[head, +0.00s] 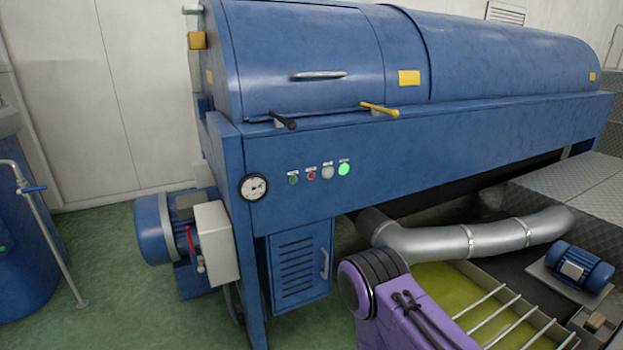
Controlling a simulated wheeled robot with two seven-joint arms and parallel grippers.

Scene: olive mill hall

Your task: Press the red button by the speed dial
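A small red button (311,176) sits on the front panel of the big blue machine (420,145) in the head view. A green button (293,180) is just left of it, and a pale grey round knob or button (327,172) just right. A lit green lamp (344,169) ends the row. Each has a small label above it. A round dial (253,187) with a white face and black rim is further left, near the panel's edge. Nothing covers the red button. Neither gripper is in view; only a purple and black arm link of mine shows at the bottom.
Levers with black (284,120) and yellow (380,109) grips stick out above the panel. A blue motor (154,229) and a grey box (217,242) with a red lever stand lower left. A silver duct (470,239) and a barred basin of yellow-green liquid (450,283) lie lower right.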

